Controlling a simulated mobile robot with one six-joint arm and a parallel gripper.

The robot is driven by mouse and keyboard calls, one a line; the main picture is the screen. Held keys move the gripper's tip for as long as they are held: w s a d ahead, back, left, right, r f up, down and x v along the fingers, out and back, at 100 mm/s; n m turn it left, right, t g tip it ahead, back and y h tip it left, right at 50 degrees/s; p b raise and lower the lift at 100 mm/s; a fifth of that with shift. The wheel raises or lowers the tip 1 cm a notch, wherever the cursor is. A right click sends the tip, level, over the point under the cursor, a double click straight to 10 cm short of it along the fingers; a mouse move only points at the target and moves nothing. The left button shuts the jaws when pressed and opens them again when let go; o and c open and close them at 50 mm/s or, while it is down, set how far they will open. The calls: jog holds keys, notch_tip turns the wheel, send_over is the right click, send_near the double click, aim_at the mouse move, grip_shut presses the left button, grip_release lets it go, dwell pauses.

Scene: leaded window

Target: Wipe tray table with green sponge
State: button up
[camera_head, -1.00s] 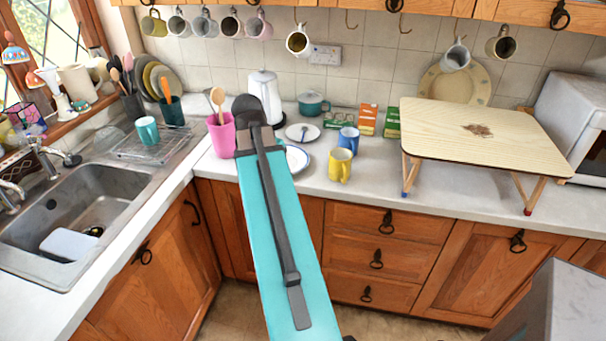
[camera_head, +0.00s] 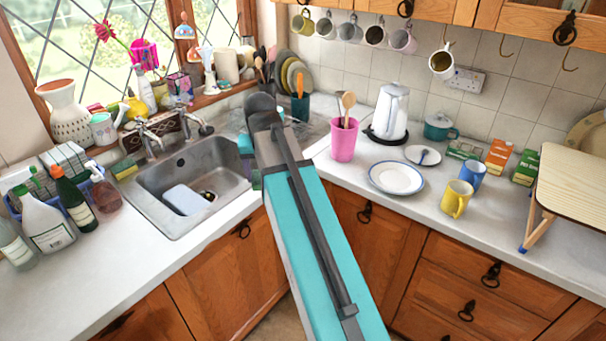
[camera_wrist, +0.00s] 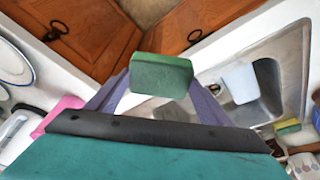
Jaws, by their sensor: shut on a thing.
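My gripper (camera_wrist: 160,92) is shut on a green sponge (camera_wrist: 161,74), which sits between the two fingertips in the wrist view. The tray table (camera_head: 577,182), with a pale wood top and folding legs, stands on the counter at the right edge, partly cut off. The gripper is well to the left of it. No stain shows on the visible part of its top.
The sink (camera_head: 205,180) is left of my arm, with a green-yellow sponge (camera_head: 124,169) on its rim and bottles (camera_head: 45,222) beyond. A pink cup (camera_head: 344,140), plate (camera_head: 397,178), kettle (camera_head: 391,112), yellow mug (camera_head: 456,199) and blue mug (camera_head: 474,174) stand between arm and tray table.

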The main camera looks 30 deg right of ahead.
jog(key=w+a+n, duration=0.1)
jog(key=a+n, duration=0.1)
jog(key=a, duration=0.5)
jog(key=w+a+r+n+y, duration=0.1)
jog(key=w+a+n, duration=0.1)
jog(key=a, duration=0.5)
jog(key=shift+a+r+n, duration=0.15)
jog(key=shift+r+n, duration=0.05)
jog(key=shift+n, duration=0.3)
jog(key=shift+w, duration=0.1)
